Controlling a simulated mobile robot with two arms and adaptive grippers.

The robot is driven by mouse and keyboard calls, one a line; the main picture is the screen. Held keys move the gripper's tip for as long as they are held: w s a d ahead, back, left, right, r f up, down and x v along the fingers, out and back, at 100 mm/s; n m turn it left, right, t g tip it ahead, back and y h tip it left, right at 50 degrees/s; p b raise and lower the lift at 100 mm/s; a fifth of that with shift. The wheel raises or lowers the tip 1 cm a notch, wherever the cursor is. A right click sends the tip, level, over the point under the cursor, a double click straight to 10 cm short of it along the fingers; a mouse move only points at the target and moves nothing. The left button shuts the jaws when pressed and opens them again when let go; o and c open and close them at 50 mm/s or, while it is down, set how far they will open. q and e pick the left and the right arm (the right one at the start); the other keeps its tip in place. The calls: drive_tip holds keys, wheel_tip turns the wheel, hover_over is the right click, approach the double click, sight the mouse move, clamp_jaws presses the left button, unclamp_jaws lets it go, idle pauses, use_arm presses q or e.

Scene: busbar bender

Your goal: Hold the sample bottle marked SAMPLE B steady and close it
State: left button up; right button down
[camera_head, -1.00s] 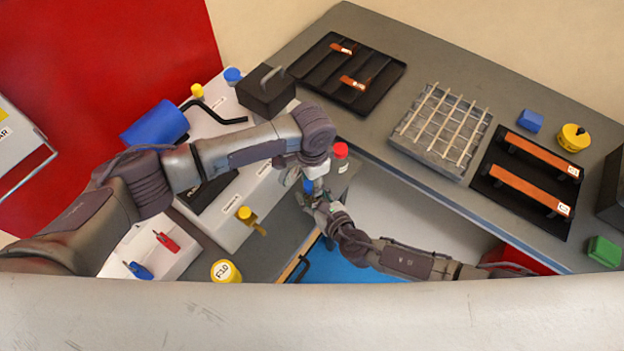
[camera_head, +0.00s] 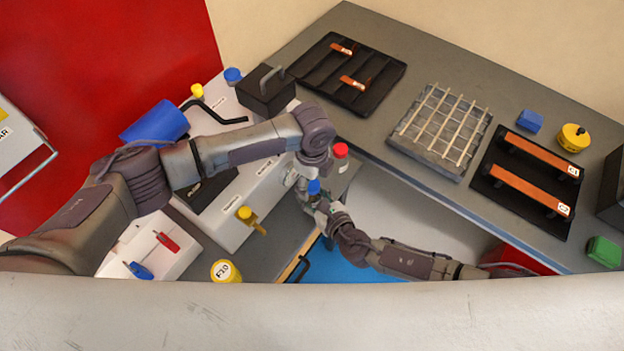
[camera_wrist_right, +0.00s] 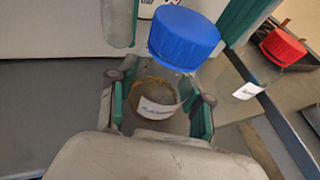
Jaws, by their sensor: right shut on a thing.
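The sample bottle (camera_wrist_right: 160,92), clear with a white label too blurred to read, stands between the fingers of my right gripper (camera_wrist_right: 160,106), which is shut on it. A blue cap (camera_wrist_right: 184,38) is at the bottle's top; how tightly it sits cannot be told. The cap also shows in the head view (camera_head: 314,187), just above my right gripper (camera_head: 322,207). My left gripper (camera_head: 300,182) is beside the cap, partly hidden by its own wrist. Its fingers (camera_wrist_right: 180,20) show spread apart at the top of the right wrist view, not clamped on the cap.
A red-capped bottle (camera_head: 340,152) stands close behind, also in the right wrist view (camera_wrist_right: 283,47). A white machine housing (camera_head: 232,212) with a yellow handle (camera_head: 246,214) is to the left. A grey bench (camera_head: 440,190) with trays lies to the right.

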drive_tip(key=shift+c, duration=2)
unclamp_jaws()
use_arm(q)
wheel_tip(320, 180, up, 12)
use_arm(e)
drive_tip(key=v, duration=1.2)
use_arm(q)
drive_tip(key=shift+s+f, duration=0.1)
use_arm(e)
drive_tip(key=shift+d, duration=0.1)
